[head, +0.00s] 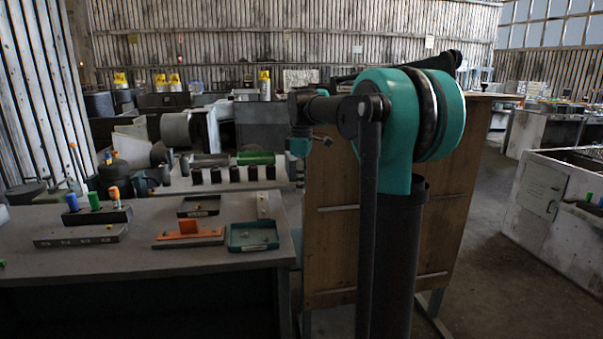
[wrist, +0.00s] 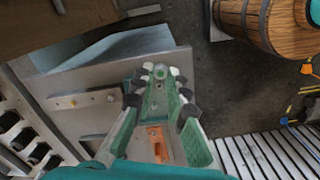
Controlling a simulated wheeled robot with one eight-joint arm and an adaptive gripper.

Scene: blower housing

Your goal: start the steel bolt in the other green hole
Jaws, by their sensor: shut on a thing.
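My gripper (wrist: 160,78) shows in the wrist view with its green-padded fingers closed in together. A small round grey-green piece (wrist: 160,72) sits between the fingertips. It is likely the steel bolt, but its shank is hidden. In the head view the wrist end of my arm (head: 300,146) hangs over the far right of the grey bench; the fingers cannot be made out there. A light strip (wrist: 88,101) with one yellow and one grey spot lies left of the gripper in the wrist view. I cannot make out any green hole.
The grey bench (head: 150,257) carries an orange fixture (head: 190,228), a green tray (head: 252,236), a dark tray (head: 198,206) and a grey block (head: 80,236). Several black cylinders (head: 233,174) stand on the bench behind. A wooden panel (head: 335,230) stands to the right.

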